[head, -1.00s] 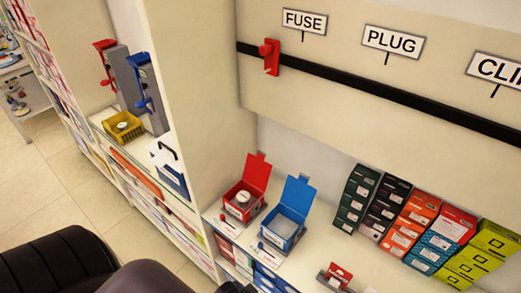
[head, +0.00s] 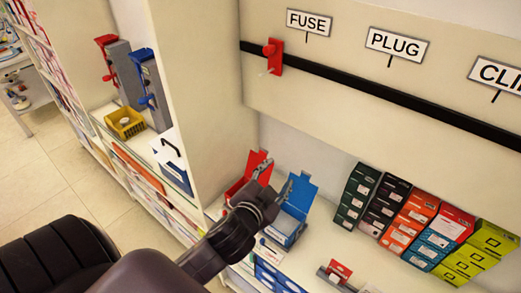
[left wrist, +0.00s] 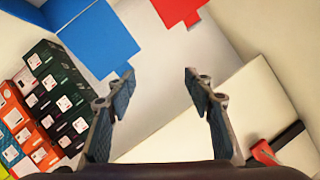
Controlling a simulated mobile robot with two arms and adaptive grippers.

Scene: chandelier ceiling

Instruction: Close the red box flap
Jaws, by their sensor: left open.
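The red box (head: 235,187) stands on the shelf, mostly hidden behind my left gripper in the head view. Its red flap (head: 258,159) stands up, open; part of it shows at the top of the left wrist view (left wrist: 180,10). The blue box (head: 281,228) is just to its right, with its blue flap (head: 303,187) also up. My left gripper (head: 276,179) is open and empty, in front of the two boxes in the head view. In the left wrist view its spread fingertips (left wrist: 159,74) have nothing between them. My right gripper is not in view.
Several stacked cartons (head: 410,218) stand right of the boxes. A red holder (head: 337,274) sits near the front. A black rail with a red block (head: 273,57) runs along the wall above. A tall panel (head: 195,100) bounds the left side.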

